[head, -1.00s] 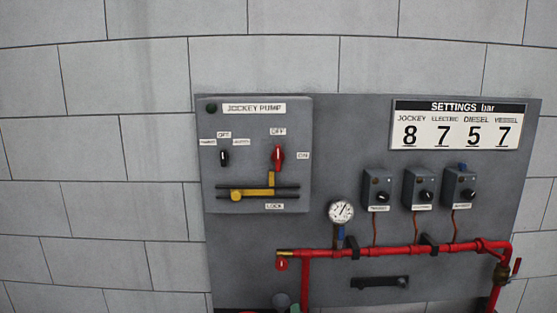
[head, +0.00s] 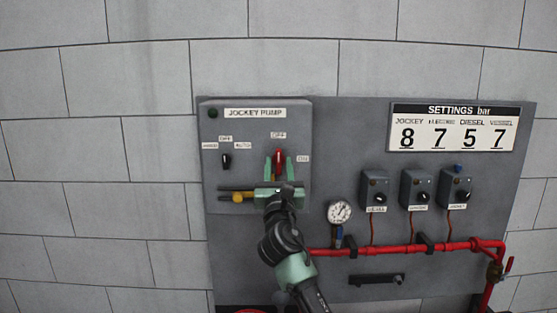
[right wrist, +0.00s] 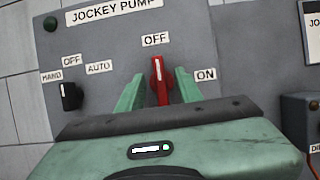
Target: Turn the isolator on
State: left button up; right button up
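The red isolator handle (head: 279,157) is on the grey jockey pump box and points up at the OFF label. It also shows in the right wrist view (right wrist: 160,82), between the green fingers. My right gripper (head: 279,163) is open, with one finger on each side of the handle and a gap visible on both sides. The ON label (right wrist: 205,75) is to the right of the handle. My gripper and arm hide much of the yellow lock slide (head: 237,197) below. My left gripper is not in view.
A black selector switch (head: 227,161) is left of the handle. A pressure gauge (head: 339,212), several small control boxes (head: 375,188) and red pipes (head: 400,249) are to the lower right. A settings sign (head: 455,127) is at upper right.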

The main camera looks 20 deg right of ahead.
jog(key=shift+w+d+r, duration=0.15)
jog(key=shift+w+r, duration=0.1)
jog(key=shift+w, duration=0.3)
grip_shut()
jog(key=shift+f, duration=0.1)
